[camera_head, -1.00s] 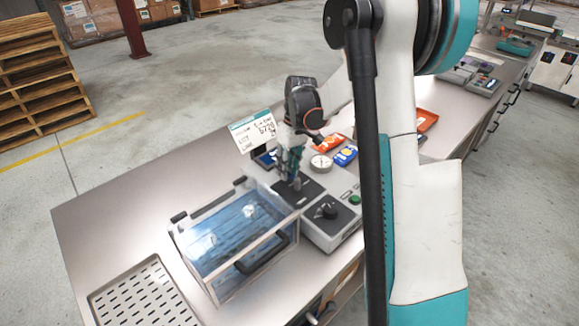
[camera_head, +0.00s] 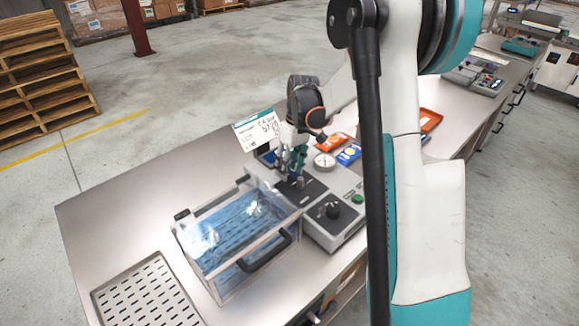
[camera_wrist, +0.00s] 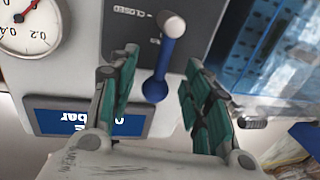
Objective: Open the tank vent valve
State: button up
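The vent valve lever (camera_wrist: 158,80), a blue handle with a pale round end, stands out from a dark panel in the wrist view. A "CLOSED" marking (camera_wrist: 130,12) shows upside down beside its round end. My gripper (camera_wrist: 161,85) is open, with one green-padded finger on each side of the lever and gaps between. In the head view my gripper (camera_head: 291,167) is over the console just behind the tank, and it hides most of the lever. The clear tank (camera_head: 235,245) with blue contents sits on the bench, its lid appearing down.
A pressure gauge (camera_head: 324,161) stands beside the valve. The console (camera_head: 318,238) has a black knob (camera_head: 330,210) and a green button (camera_head: 357,199). A sign (camera_head: 257,129) stands behind my gripper. A slotted drain tray (camera_head: 146,296) lies at the bench's front left.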

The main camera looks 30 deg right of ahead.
notch_tip(320, 180, up, 12)
jog(key=d, duration=0.2)
jog(key=shift+w+d, duration=0.15)
jog(key=shift+w, duration=0.2)
jog(key=shift+f, duration=0.1)
dwell(0.3)
